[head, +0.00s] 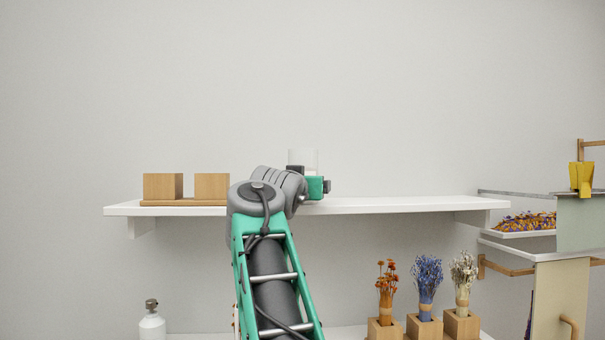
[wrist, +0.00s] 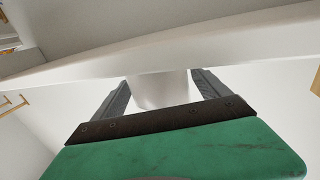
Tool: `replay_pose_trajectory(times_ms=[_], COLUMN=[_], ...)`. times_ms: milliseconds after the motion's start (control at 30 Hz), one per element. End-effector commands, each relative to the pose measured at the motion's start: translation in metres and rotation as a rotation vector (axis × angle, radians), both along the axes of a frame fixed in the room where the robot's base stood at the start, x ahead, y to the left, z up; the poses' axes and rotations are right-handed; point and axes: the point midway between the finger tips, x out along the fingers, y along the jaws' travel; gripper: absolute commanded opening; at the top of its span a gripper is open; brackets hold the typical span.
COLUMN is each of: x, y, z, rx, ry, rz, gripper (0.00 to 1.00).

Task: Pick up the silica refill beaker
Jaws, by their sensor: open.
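The silica refill beaker is a pale, translucent white cylinder (head: 303,158) on the white wall shelf, behind my gripper in the head view. Its lower part is hidden there by my gripper and wrist. In the wrist view the beaker (wrist: 160,92) appears between the two dark fingers of my gripper (wrist: 160,88). The fingers are open, one on either side of it. I cannot tell whether either finger touches it. My gripper also shows in the head view (head: 325,187), at shelf height.
The white shelf (head: 400,205) is clear right of the beaker. Two wooden blocks (head: 163,187) (head: 212,187) stand on a wooden board at its left. Below are dried flower bunches (head: 426,280) in wooden holders and a white bottle (head: 152,325). A rack (head: 500,242) stands at the right.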

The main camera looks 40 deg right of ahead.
Motion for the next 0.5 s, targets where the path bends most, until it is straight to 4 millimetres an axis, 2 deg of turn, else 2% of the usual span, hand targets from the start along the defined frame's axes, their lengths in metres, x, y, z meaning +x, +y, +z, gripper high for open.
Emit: replay_pose_trajectory(times_ms=[200, 500], x=[0.0011, 0.0013], y=[0.0012, 0.0021], z=[-0.0002, -0.0002], rx=[-0.001, -0.001], ry=[-0.002, -0.002], rz=[0.003, 0.004], gripper=[0.84, 0.60])
